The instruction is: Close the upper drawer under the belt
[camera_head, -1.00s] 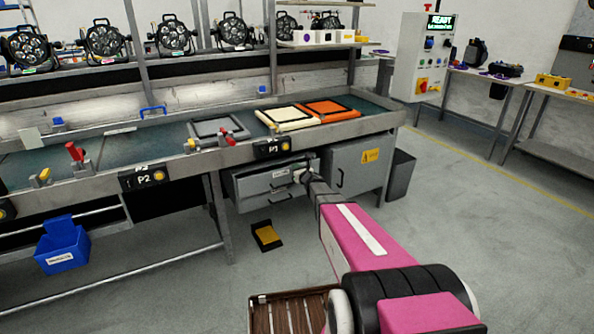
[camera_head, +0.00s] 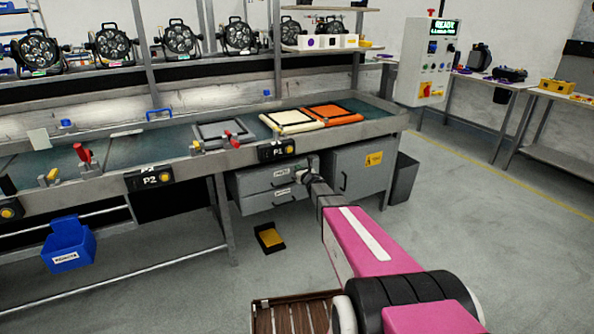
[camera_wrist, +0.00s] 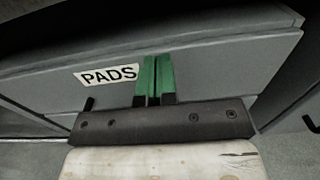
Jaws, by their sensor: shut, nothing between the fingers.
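The upper drawer (camera_head: 258,178) is in the grey drawer unit under the belt. Its front looks about level with the lower drawer (camera_head: 262,201) in the head view; a small remaining gap cannot be ruled out. In the wrist view, a grey front with a "PADS" label (camera_wrist: 108,75) fills the middle. My gripper (camera_head: 304,175) is at the right part of the drawer fronts, partly hidden by its own arm. Its green fingers (camera_wrist: 153,64) are shut together, empty, with their tips at the grey front right of the label; contact looks likely.
The belt bench (camera_head: 210,158) runs above the drawers. A grey cupboard (camera_head: 352,172) with a yellow sticker stands right of them, then a dark bin (camera_head: 404,178). A black and yellow pedal (camera_head: 269,238) lies on the floor below. Open floor lies to the right.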

